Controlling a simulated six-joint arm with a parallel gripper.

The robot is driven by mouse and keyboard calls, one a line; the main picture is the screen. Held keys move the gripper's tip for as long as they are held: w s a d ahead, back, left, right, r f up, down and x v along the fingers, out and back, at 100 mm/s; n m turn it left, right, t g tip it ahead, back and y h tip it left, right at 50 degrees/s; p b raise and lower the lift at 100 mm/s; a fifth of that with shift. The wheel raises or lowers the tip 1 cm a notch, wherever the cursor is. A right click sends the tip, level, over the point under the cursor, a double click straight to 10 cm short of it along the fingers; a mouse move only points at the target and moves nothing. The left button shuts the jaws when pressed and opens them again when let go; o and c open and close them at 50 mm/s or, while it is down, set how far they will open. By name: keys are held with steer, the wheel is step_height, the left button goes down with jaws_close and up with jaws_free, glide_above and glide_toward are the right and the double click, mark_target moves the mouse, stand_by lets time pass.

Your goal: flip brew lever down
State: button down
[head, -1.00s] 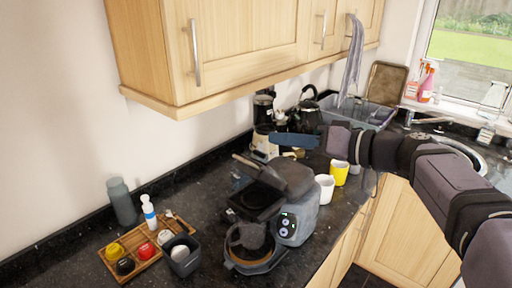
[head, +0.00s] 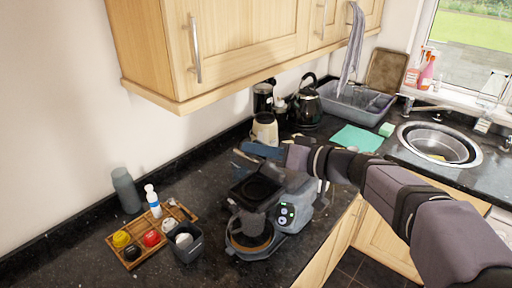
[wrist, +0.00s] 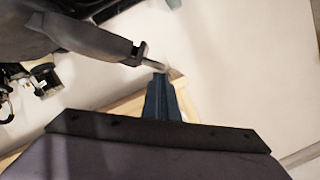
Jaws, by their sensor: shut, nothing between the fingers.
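The grey coffee machine (head: 302,203) stands on the black worktop in the head view, with lit buttons on its front. Its brew lever (head: 244,157) sticks out at the upper left of the machine. My gripper (head: 258,151) is shut and empty, with its blue fingers close above the lever. In the wrist view, the blue fingertips (wrist: 160,82) are at the pale end of a short rod (wrist: 153,64) on the dark machine body. I cannot tell whether they touch it.
A wooden tray (head: 136,261) with several small items and a dark cup (head: 187,246) are at the left. The wall cupboard (head: 240,45) hangs above.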

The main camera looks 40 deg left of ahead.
steer(key=shift+s+f+b, duration=0.1)
steer(key=shift+f+b, duration=0.1)
steer(key=shift+b, duration=0.25)
steer(key=f+b, duration=0.1)
steer(key=b, duration=0.1)
steer(key=s+n+b, duration=0.1)
steer(key=b, duration=0.2)
steer(key=shift+s+f+t, duration=0.2)
steer(key=shift+f+t, duration=0.1)
steer(key=shift+f, duration=0.05)
steer(key=s+f+n+t+b, duration=0.1)
steer(key=s+f+n+b, duration=0.2)
steer(key=b, duration=1)
steer(key=s+f+n+t+b, duration=0.1)
steer(key=s+f+n+b, duration=0.2)
steer(key=f+b, duration=0.4)
steer(key=b, duration=0.7)
steer(key=shift+s+a+f+t, duration=0.2)
steer(key=shift+s+f+t, duration=0.1)
steer(key=shift+f, duration=0.1)
steer(key=shift+f+n+b, duration=0.3)
steer(key=shift+f+b, duration=0.05)
steer(key=shift+r, duration=0.1)
steer(key=s+d+r, duration=0.1)
steer(key=d+r, duration=0.6)
steer(key=d, duration=0.2)
steer(key=shift+s+d+r, duration=0.15)
steer(key=shift+s+d, duration=0.2)
steer(key=shift+s, duration=0.05)
